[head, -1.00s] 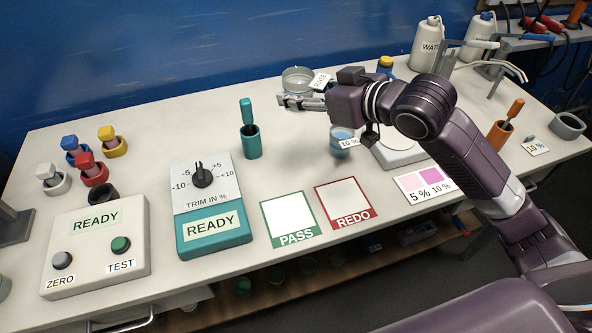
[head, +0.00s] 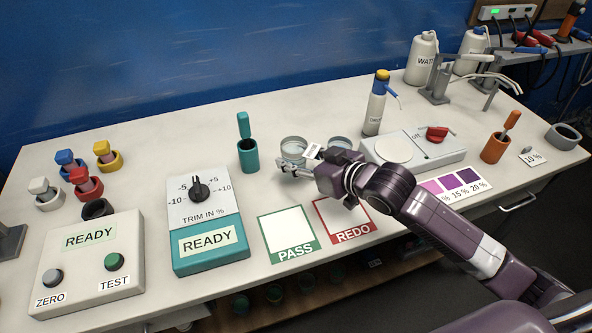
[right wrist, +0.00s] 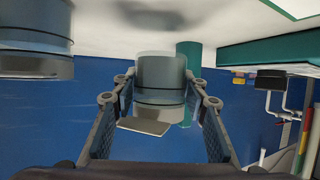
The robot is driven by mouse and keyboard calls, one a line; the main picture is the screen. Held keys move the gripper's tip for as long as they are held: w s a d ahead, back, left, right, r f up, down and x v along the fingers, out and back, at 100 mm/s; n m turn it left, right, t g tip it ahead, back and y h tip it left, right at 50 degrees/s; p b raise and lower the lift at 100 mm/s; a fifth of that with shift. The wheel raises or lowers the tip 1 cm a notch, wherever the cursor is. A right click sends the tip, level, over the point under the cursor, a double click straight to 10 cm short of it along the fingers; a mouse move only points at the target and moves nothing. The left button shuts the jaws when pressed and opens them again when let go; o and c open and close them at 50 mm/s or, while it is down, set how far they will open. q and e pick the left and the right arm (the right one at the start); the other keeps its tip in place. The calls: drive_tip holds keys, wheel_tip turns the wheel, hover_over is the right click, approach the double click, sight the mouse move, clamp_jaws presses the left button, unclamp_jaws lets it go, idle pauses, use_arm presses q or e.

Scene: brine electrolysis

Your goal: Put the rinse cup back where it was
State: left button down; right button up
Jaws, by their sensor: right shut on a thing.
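The rinse cup (head: 293,150) is a clear glass cup with a tilted white tag (head: 312,151) beside its rim. My right gripper (head: 284,168) is shut on it, right of the teal holder. In the right wrist view the cup (right wrist: 160,80) sits between the two fingers (right wrist: 160,110), with a shadow on the pale tabletop; it seems slightly above the table. A second glass cup (head: 341,143) stands just right of it, partly hidden by my gripper; it also shows in the right wrist view (right wrist: 35,45). My left gripper is not in view.
The teal holder (head: 248,155) stands close on the left. The PASS (head: 288,232) and REDO (head: 342,216) squares lie in front. A hotplate-like device (head: 415,150) and a wash bottle (head: 375,105) stand to the right. The tabletop behind the cups is clear.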

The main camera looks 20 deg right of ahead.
wheel_tip(320, 180, down, 4)
drive_tip(key=shift+r, duration=0.15)
drive_tip(key=shift+f, duration=0.2)
drive_tip(key=shift+f, duration=0.1)
drive_tip(key=o, duration=1.4)
drive_tip(key=shift+o, duration=0.2)
drive_tip(key=v, duration=0.9)
drive_tip(key=shift+s+d+b, duration=0.2)
drive_tip(key=shift+s+b, duration=0.15)
drive_tip(key=shift+s+d+r, duration=0.2)
drive_tip(key=shift+s+r, duration=0.15)
drive_tip(key=shift+s, duration=0.1)
drive_tip(key=shift+s+d+r, duration=0.2)
drive_tip(key=shift+s+r, duration=0.15)
drive_tip(key=shift+s, duration=0.1)
